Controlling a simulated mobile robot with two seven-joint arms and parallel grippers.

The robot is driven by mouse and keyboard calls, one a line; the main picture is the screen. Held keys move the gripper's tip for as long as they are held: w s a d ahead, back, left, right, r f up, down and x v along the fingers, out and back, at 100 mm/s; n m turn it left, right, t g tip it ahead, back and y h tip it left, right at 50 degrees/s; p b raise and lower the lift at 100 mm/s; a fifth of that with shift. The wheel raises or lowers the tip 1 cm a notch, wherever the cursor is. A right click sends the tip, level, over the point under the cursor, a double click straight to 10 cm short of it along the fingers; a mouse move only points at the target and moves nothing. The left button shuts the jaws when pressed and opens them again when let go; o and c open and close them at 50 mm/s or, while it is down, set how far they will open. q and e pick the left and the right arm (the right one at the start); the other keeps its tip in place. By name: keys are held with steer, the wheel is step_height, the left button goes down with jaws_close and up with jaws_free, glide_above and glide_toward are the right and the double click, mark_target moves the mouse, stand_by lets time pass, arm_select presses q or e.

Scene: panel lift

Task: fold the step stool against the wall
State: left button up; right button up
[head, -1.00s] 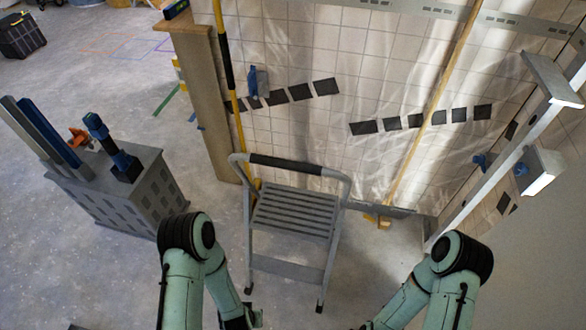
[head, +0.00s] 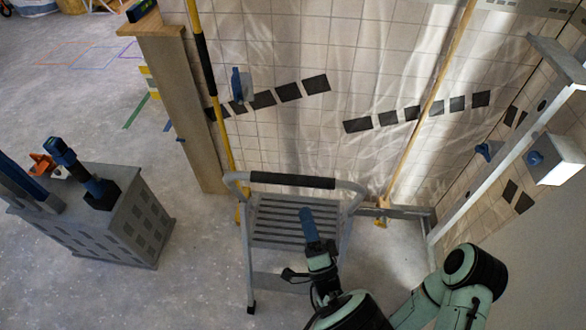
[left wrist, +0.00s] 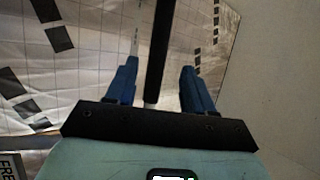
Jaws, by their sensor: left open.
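The grey step stool (head: 296,218) stands unfolded on the floor in front of the tiled wall (head: 380,75), its ribbed step level. Its top rail has a black grip (head: 292,181). My left gripper (head: 309,217) is open, its blue fingers in front of the step, just below the black grip in the picture, and it hides part of the step and right leg. In the left wrist view, a black bar with a light end, seemingly the rail grip (left wrist: 158,48), shows between the spread fingers (left wrist: 158,70); I cannot tell how deep. My right gripper is out of view.
A grey perforated box (head: 125,215) with tools on top stands to the left. A yellow-black pole (head: 207,80) and a wooden pole (head: 432,100) lean at the wall. A grey metal frame (head: 500,160) stands at right. Floor between box and stool is clear.

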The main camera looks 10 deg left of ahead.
arm_select(q)
steer(key=p+x, duration=0.2)
steer(key=x, duration=0.9)
steer(key=shift+w+a+r, duration=0.15)
steer(key=shift+w, duration=0.2)
jaws_close()
